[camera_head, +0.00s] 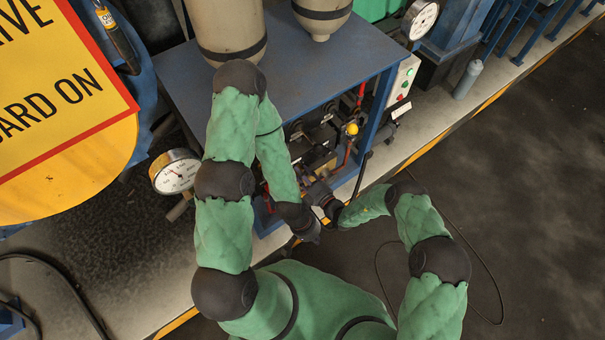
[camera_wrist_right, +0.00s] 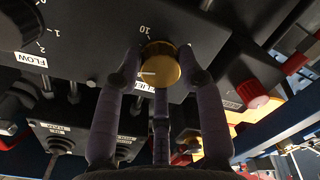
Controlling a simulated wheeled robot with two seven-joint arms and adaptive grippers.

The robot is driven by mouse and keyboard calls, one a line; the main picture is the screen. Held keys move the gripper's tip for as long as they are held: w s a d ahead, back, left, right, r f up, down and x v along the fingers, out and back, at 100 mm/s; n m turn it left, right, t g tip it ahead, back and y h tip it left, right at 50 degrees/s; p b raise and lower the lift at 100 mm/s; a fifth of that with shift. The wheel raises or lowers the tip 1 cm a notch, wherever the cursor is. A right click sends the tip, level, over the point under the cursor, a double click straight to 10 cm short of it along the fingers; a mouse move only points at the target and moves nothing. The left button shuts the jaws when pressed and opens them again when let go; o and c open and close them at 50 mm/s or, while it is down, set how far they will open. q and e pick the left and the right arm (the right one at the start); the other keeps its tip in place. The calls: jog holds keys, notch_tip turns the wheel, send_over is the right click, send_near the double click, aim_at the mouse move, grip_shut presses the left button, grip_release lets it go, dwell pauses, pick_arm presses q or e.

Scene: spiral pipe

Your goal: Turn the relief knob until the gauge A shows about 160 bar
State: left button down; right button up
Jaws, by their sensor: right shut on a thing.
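The relief knob (camera_wrist_right: 160,68) is a gold round knob with a pale pointer line, on a black panel in the right wrist view. A partly covered label sits beside it, and a "10" mark is above. My right gripper (camera_wrist_right: 160,76) has its dark fingers closed around the knob; in the head view it is the dark hand (camera_head: 324,200) at the bench front. My left gripper (camera_head: 304,226) hangs just below it, its fingers too dark to read. One white dial gauge (camera_head: 175,173) stands at left, another (camera_head: 421,19) at top right. I cannot tell which is gauge A, nor read either.
A black FLOW knob (camera_wrist_right: 20,25) and a red knob (camera_wrist_right: 252,94) flank the relief knob. Toggle switches (camera_wrist_right: 58,147) sit below. A blue bench (camera_head: 340,60) carries two tanks. A yellow warning sign (camera_head: 60,100) fills the upper left. Open floor (camera_head: 530,190) lies right.

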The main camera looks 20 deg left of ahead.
jog(key=o, duration=1.1)
jog(key=shift+s+a, duration=0.25)
jog(key=shift+s, duration=0.3)
jog(key=shift+o, duration=0.2)
jog(key=shift+w, duration=0.15)
jog(key=shift+w+d, duration=0.1)
jog(key=v, duration=1.2)
